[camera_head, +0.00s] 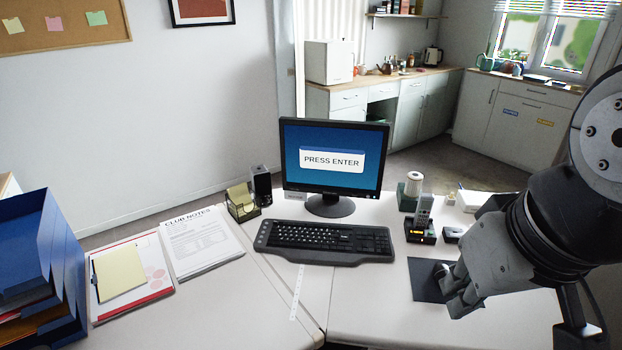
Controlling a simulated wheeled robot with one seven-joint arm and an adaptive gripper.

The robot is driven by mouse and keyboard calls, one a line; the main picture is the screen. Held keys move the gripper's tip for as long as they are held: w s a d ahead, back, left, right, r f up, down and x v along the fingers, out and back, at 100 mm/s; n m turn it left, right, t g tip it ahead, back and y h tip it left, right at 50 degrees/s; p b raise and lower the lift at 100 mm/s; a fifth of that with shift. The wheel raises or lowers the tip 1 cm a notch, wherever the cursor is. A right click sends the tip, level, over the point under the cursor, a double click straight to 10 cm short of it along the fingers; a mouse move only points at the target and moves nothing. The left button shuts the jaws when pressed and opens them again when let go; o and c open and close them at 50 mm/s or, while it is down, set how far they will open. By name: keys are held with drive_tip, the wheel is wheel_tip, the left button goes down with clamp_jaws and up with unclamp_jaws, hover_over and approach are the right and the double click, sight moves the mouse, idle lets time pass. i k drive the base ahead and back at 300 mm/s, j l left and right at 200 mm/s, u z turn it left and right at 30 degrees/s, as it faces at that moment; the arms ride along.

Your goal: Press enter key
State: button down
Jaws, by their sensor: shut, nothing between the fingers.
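A black keyboard (324,241) lies on the white desk in front of a monitor (333,161). The monitor's blue screen reads "PRESS ENTER". The enter key is on the right part of the keyboard and too small to make out. My gripper (447,291) is shut and empty. It appears to the right of the keyboard, in front of a dark mouse pad (424,281), apart from the keys. Part of the pad is hidden behind my gripper, and I cannot tell its height over the desk.
A cordless phone (422,219) in its base and a roll in a green holder (413,184) stand right of the monitor. A note holder (242,203) and a speaker (262,185) stand left. Papers (200,240) and blue trays (70,265) lie farther left.

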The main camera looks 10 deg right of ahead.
sight(343, 236)
drive_tip(key=i+l+z, duration=0.15)
drive_tip(key=i+z, duration=0.45)
drive_tip(key=z, duration=0.15)
drive_tip(key=i+z, duration=0.35)
drive_tip(key=k, duration=0.05)
